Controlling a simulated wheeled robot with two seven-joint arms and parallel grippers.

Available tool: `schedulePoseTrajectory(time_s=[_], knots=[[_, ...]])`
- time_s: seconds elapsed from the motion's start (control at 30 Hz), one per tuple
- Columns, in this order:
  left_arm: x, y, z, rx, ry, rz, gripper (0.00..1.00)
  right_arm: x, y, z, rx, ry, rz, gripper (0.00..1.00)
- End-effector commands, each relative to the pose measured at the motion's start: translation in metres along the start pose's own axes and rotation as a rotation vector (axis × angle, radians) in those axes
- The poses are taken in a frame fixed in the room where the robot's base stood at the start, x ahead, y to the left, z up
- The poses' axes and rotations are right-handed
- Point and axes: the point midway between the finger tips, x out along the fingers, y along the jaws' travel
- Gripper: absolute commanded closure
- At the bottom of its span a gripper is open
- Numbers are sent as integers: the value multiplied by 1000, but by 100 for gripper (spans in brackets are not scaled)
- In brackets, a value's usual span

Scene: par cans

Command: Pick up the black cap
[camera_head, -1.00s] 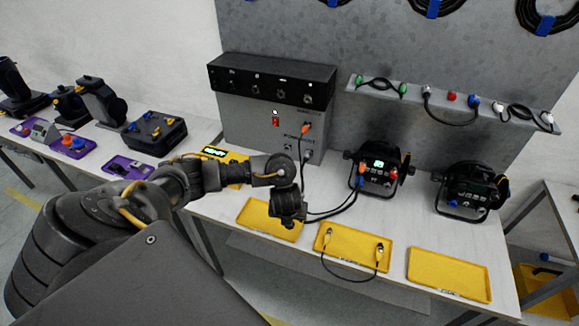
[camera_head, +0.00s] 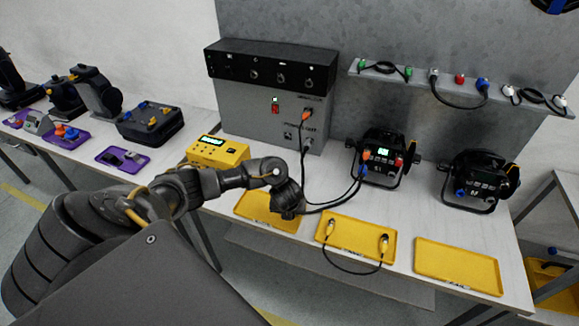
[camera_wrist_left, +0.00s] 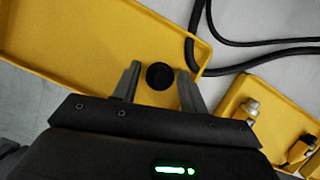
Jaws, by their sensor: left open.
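The black cap (camera_wrist_left: 159,76) is a small round dark disc. In the left wrist view it sits in a yellow tray (camera_wrist_left: 60,60), near the tray's edge. My left gripper (camera_wrist_left: 160,80) is open, with one finger on each side of the cap; I cannot tell whether either finger touches it. In the head view my left gripper (camera_head: 288,210) is over the leftmost yellow tray (camera_head: 246,207), and it hides the cap there. My right gripper is not in view.
A middle yellow tray (camera_head: 345,247) holds a cable with yellow connectors, and the right yellow tray (camera_head: 458,268) looks empty. Black cables (camera_head: 325,206) run close beside my left gripper. A grey power box (camera_head: 262,115) and two black lamps (camera_head: 380,158) stand behind.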

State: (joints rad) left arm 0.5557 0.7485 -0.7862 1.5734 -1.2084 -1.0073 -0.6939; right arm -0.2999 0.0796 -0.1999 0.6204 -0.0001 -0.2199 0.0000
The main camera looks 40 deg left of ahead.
Motion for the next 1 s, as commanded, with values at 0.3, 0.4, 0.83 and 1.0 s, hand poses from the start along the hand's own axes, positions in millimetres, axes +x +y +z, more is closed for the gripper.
schedulePoseTrajectory(time_s=[0.3,0.4,0.83,1.0], knots=[[0,0,0,1,0,-1,70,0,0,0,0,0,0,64],[0,0,0,0,0,-1,83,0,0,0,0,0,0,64],[-5,-1,2,0,0,-2,92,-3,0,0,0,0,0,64],[-24,-2,11,2,-1,-4,92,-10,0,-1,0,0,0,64]])
